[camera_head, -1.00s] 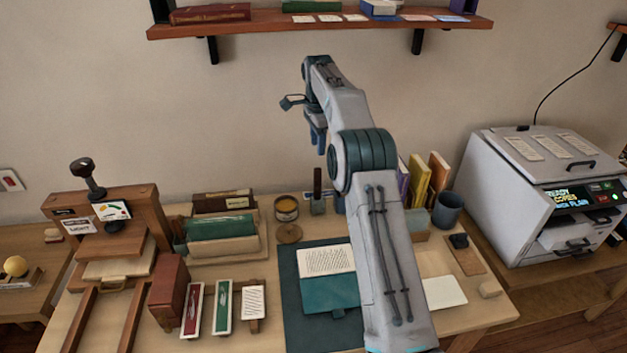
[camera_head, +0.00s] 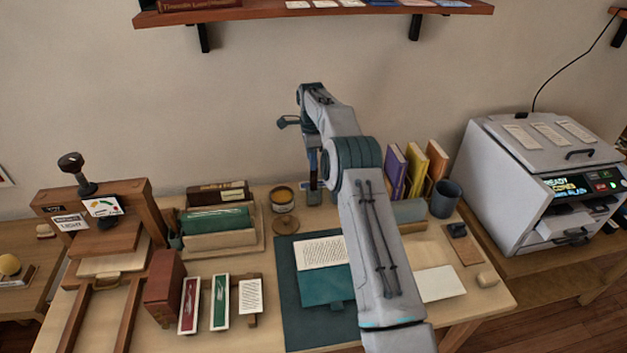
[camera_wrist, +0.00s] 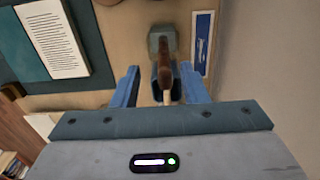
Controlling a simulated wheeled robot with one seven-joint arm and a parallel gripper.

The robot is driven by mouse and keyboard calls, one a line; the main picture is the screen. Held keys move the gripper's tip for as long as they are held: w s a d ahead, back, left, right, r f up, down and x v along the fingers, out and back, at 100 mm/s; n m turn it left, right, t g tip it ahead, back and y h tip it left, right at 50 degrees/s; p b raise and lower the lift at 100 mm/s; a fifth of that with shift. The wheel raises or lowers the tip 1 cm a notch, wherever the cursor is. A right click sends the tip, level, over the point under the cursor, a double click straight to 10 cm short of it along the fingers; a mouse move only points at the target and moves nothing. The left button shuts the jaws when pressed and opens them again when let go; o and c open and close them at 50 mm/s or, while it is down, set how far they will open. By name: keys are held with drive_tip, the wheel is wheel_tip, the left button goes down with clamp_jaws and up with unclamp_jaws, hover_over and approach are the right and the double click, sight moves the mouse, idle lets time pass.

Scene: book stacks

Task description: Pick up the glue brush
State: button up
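The glue brush (camera_wrist: 163,62) shows in the wrist view as a brown handle with a pale end. It stands up from a small grey block-like holder (camera_wrist: 161,38). My gripper (camera_wrist: 158,87) is open, with one blue finger on each side of the handle and visible gaps between. In the head view my gripper (camera_head: 313,165) is low over the back of the table, above the holder (camera_head: 314,197), and mostly hides the brush. I cannot tell whether a finger touches it.
An open pot of amber glue (camera_head: 282,203) and a round lid (camera_head: 285,225) stand just left of the holder. Upright books (camera_head: 395,172) and a dark cup (camera_head: 446,198) stand to the right. A teal mat (camera_head: 292,290) lies in front. The wall is close behind.

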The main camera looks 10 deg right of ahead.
drive_tip(key=p, duration=0.2)
hover_over(314, 180)
wheel_tip(314, 180, down, 4)
drive_tip(key=shift+w+f, duration=0.45)
drive_tip(key=shift+f, duration=0.2)
clamp_jaws()
